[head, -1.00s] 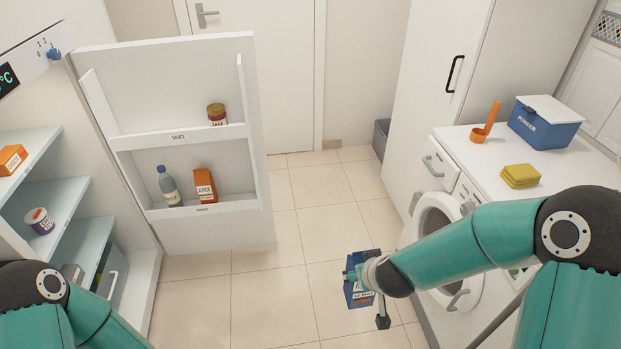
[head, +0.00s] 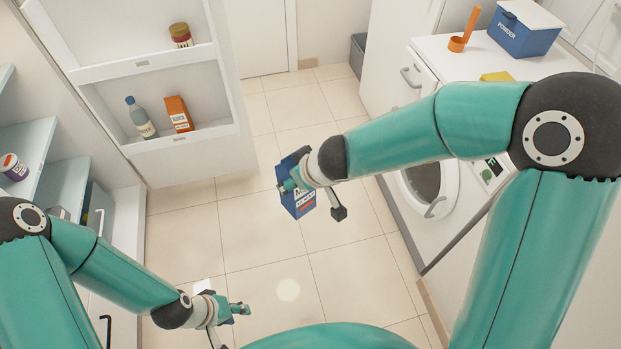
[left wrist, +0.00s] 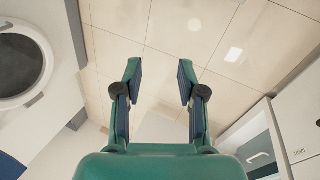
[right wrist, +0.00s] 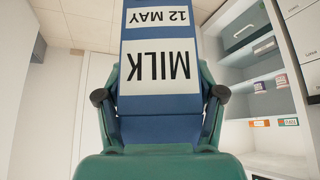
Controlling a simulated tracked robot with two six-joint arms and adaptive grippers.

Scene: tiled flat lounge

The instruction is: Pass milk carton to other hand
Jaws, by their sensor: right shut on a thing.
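The milk carton (head: 297,186) is blue with white labels. In the head view it is in my right gripper (head: 291,184), near the middle of the picture and above the floor. The right wrist view shows the carton (right wrist: 160,75) close up between the fingers, its "MILK" and "12 MAY" labels upside down. My right gripper is shut on it. My left gripper (head: 238,310) is low in the head view, to the left of the carton and apart from it. The left wrist view shows its two fingers (left wrist: 158,85) spread with nothing between them.
An open fridge door (head: 190,150) at left holds a bottle (head: 141,118), a juice carton (head: 178,113) and a jar (head: 181,35). The washing machine (head: 425,190) stands at right, with a powder box (head: 524,28) on top. The tiled floor (head: 340,265) between is clear.

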